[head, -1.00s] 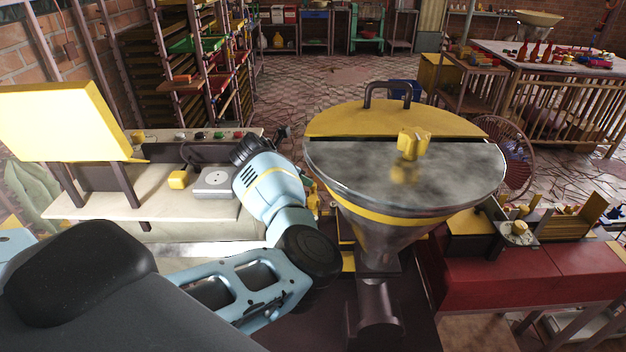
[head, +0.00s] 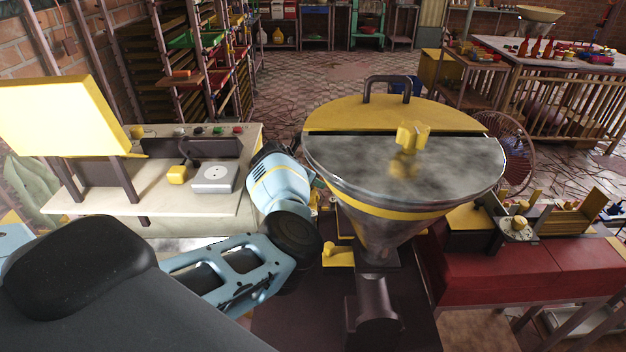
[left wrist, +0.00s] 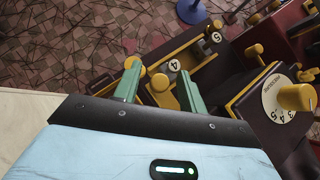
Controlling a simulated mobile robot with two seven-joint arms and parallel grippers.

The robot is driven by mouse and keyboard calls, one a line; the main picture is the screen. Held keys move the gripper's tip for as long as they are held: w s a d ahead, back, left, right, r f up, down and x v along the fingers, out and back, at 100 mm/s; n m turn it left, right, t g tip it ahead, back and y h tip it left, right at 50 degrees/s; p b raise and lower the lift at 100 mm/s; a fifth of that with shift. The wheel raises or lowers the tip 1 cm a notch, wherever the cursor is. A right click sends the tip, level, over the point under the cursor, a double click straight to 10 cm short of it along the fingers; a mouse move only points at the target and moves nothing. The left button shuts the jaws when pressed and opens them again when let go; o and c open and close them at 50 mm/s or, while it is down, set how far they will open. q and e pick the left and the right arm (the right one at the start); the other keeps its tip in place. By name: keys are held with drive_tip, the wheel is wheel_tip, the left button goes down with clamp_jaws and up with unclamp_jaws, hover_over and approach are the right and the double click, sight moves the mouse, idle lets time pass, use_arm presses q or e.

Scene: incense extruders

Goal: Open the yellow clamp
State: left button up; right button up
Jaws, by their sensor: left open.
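In the left wrist view, my left gripper (left wrist: 158,72) is open, with two green fingers spread and nothing held. Just beyond and between the fingertips are a yellow round-ended clamp-like piece (left wrist: 160,84) and a dark block with a round label "4" (left wrist: 174,65). I cannot tell whether the fingers touch it or how far the clamp is open. In the head view my left arm reaches beside the steel hopper (head: 400,175), and its fingers are mostly hidden there. A yellow lever-like part (head: 338,255) shows below the hopper. My right gripper is not in view.
A pale bench (head: 110,205) stands left, and a red machine (head: 510,268) right. Open tiled floor lies behind.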

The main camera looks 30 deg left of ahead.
use_arm(q)
drive_tip(key=shift+w, duration=0.1)
clamp_jaws()
idle(0.3)
